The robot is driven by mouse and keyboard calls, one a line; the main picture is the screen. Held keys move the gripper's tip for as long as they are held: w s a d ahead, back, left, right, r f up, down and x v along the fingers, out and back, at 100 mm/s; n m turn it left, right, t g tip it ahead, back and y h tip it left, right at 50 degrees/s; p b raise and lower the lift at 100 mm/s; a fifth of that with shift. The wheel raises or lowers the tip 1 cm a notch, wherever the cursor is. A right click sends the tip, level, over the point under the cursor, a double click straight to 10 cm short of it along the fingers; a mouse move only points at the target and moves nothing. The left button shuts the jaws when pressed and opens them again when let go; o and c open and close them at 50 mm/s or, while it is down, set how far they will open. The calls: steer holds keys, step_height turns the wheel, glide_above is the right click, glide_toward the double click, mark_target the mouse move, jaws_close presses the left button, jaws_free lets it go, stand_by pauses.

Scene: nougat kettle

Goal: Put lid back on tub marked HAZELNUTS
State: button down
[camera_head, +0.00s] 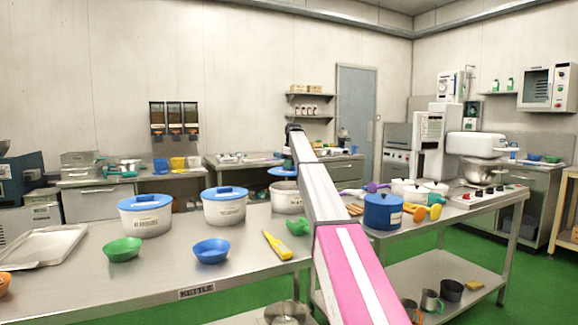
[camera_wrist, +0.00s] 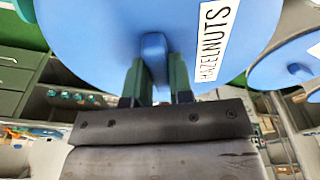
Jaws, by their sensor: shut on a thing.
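My gripper (camera_wrist: 156,78) is shut on the upright blue knob of a round blue lid (camera_wrist: 95,40). A white strip on the lid reads HAZELNUTS. In the head view the lid (camera_head: 281,171) shows just above a white tub (camera_head: 284,202) whose top is uncovered; a gap seems to separate them. My arm hides the right part of the lid and tub, and most of my gripper. I cannot read a label on this tub in the head view.
Two white tubs with blue lids, the left one (camera_head: 146,222) and the middle one (camera_head: 224,211), stand left on the steel table (camera_head: 180,262). A green bowl (camera_head: 122,249), blue bowl (camera_head: 211,251), yellow-handled tool (camera_head: 277,245) and green scoop (camera_head: 298,226) lie in front. A blue pot (camera_head: 382,212) is right.

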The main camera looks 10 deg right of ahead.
step_height(320, 180, down, 6)
stand_by(0.7)
steer(key=shift+d+f, duration=0.1)
steer(key=shift+f, duration=0.35)
stand_by(1.9)
steer(key=shift+c, duration=1.9)
jaws_free()
steer(key=shift+r, duration=0.15)
steer(key=shift+r, duration=3.35)
